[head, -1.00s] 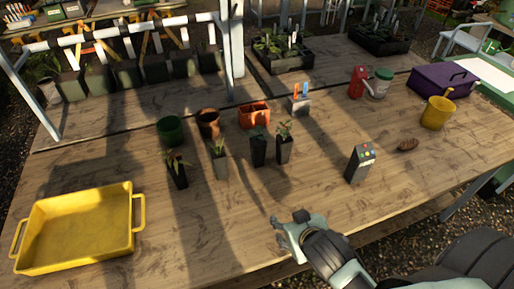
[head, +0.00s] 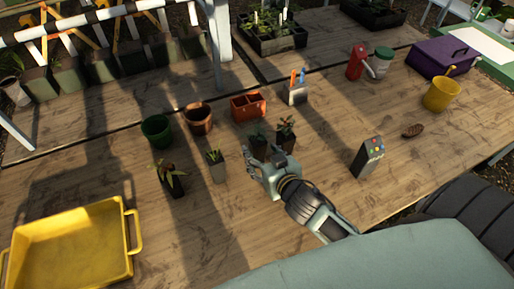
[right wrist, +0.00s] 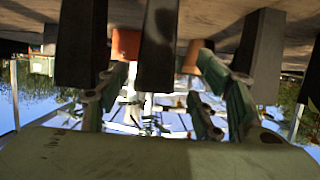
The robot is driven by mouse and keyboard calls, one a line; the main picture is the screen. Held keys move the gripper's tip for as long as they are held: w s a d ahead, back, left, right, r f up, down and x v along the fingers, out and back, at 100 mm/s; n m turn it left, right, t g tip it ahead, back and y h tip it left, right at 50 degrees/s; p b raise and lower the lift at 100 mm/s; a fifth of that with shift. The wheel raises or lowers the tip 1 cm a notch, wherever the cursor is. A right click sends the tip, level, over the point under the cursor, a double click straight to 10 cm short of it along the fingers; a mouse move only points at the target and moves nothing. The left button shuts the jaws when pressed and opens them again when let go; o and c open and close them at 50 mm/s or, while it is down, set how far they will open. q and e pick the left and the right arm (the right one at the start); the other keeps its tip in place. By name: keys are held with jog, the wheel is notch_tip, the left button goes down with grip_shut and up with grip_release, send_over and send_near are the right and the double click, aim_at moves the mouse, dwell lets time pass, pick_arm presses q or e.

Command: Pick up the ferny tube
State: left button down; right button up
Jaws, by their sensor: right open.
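Several dark square plant tubes stand upright in a row on the table. The far-left tube (head: 174,186) has arching yellow-green leaves, and the one beside it (head: 217,170) has short spiky leaves. The third tube (head: 259,141) carries small dark foliage and the right-hand tube (head: 286,134) has reddish-green leaves. I cannot tell surely which is the ferny one. My right gripper (head: 262,168) is open, just in front of the third and right-hand tubes, hiding their lower parts. In the right wrist view, inverted, a tube (right wrist: 158,45) shows between the fingers (right wrist: 160,100). My left gripper is out of view.
A yellow tray (head: 120,245) lies at left, a grey box with coloured buttons (head: 368,156) at right. Bare table lies between tray and gripper.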

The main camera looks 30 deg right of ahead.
aim_at(261, 151)
jog(key=x, duration=0.2)
jog(key=p+x, duration=0.1)
jog(key=shift+w+d+f, duration=0.2)
jog(key=shift+d+f, duration=0.1)
jog(key=shift+x, duration=0.8)
jog(key=shift+f, duration=0.1)
jog(key=shift+s, duration=0.1)
jog(key=c, duration=0.7)
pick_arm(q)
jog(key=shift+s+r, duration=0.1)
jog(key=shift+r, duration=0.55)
pick_arm(e)
jog(key=c, duration=0.7)
